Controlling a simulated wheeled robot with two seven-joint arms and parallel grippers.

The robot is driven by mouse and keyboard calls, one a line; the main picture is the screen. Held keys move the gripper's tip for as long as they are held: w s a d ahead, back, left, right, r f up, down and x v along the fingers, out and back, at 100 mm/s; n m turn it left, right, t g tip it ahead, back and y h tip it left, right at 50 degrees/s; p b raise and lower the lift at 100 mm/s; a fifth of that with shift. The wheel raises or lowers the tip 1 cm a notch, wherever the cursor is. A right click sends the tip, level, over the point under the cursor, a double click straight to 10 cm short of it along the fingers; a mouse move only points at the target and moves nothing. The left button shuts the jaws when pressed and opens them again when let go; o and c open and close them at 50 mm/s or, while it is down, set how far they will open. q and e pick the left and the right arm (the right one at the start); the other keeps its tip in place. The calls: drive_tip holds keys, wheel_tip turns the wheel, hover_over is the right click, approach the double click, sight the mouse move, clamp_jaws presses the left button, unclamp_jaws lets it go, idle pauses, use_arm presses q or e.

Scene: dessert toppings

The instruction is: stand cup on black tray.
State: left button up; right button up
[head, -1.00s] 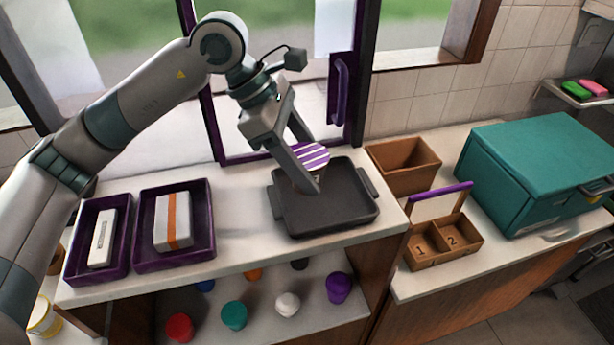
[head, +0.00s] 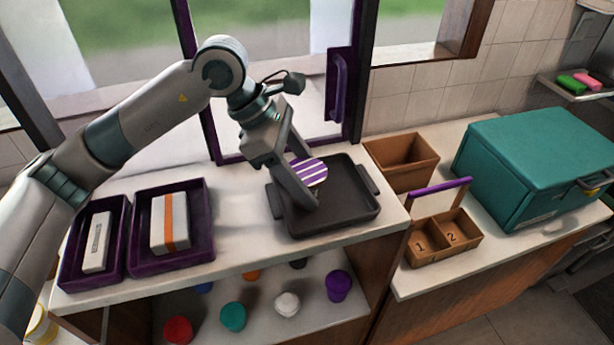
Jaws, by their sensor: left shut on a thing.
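The black tray (head: 350,212) lies on the white counter below the window. My left gripper (head: 314,190) comes down over the tray's left half and is shut on the cup (head: 311,171). The cup shows a purple-and-white striped top between the fingers. A finger covers part of its side, so I cannot tell whether its base touches the tray. My right gripper is not in view.
Two purple trays holding white boxes (head: 170,222) stand on the left of the counter. A brown open box (head: 402,165), a numbered wooden caddy (head: 440,245) and a teal box (head: 535,165) stand at right. Several coloured cups sit on the shelf below.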

sight(301, 170)
use_arm(q)
drive_tip(key=o, duration=1.3)
drive_tip(key=shift+c, duration=0.2)
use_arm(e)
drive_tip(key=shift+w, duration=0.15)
use_arm(q)
drive_tip(key=shift+r, duration=0.15)
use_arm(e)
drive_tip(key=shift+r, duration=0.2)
use_arm(q)
drive_tip(key=shift+a+r, duration=0.1)
drive_tip(key=shift+r, duration=0.05)
drive_tip(key=b+v, duration=0.1)
drive_tip(key=v, duration=0.2)
drive_tip(key=shift+w+a+r, duration=0.1)
drive_tip(key=shift+a+r, duration=0.05)
drive_tip(key=shift+r, duration=0.05)
drive_tip(key=b+v, duration=0.2)
drive_tip(key=v, duration=0.6)
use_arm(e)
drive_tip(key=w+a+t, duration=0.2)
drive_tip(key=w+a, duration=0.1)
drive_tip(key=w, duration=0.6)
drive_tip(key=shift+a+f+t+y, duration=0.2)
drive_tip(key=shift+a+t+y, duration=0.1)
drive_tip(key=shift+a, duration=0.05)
